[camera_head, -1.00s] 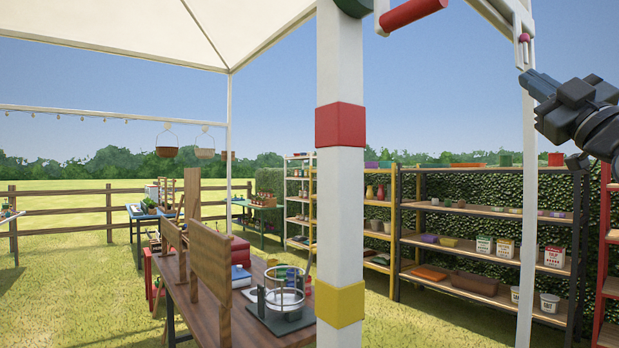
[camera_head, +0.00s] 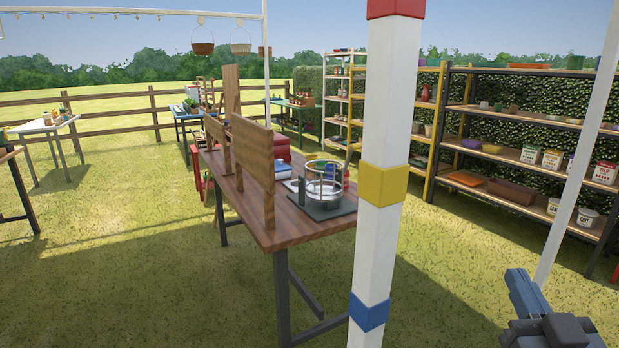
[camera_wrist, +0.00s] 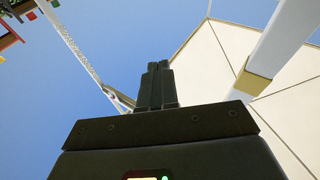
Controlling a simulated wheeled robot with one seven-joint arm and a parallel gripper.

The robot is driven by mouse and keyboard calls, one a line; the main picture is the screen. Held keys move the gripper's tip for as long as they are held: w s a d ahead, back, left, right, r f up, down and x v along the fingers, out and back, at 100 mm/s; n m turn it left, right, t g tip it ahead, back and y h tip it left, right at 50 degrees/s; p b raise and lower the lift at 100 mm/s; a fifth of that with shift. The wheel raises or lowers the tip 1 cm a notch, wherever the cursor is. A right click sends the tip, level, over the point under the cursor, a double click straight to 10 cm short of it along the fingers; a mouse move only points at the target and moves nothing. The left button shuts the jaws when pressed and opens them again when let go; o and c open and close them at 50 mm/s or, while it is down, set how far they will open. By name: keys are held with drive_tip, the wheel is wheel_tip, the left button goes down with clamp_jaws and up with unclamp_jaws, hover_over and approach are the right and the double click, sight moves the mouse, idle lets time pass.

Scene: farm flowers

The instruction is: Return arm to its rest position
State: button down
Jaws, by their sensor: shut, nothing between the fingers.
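My gripper (camera_head: 522,290) shows at the lower right of the head view, in front of the grass and to the right of the white post. In the wrist view its two dark fingers (camera_wrist: 158,84) are together, with nothing between them. They point up against blue sky and the canopy. The rest of my arm is mostly outside the head view.
A white post (camera_head: 393,110) with red, yellow and blue bands stands close in front. A wooden table (camera_head: 300,232) with a wire basket stand is behind it. Shelves (camera_head: 520,158) with pots line the right. A thin white pole (camera_head: 580,160) rises near my gripper.

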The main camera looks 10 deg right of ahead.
drive_tip(key=s+a+f+g+y, duration=0.1)
drive_tip(key=s+a+f+g, duration=0.1)
drive_tip(key=s+a+f, duration=0.45)
drive_tip(key=s+a+f+n+g+y, duration=0.1)
drive_tip(key=s+a+f+y, duration=0.1)
drive_tip(key=s, duration=1.1)
drive_tip(key=s+a+f+g+y, duration=0.2)
drive_tip(key=s+a+f, duration=0.1)
drive_tip(key=s, duration=1)
drive_tip(key=shift+s+a+n+g, duration=0.3)
drive_tip(key=shift+a+n, duration=0.1)
drive_tip(key=shift+a, duration=0.3)
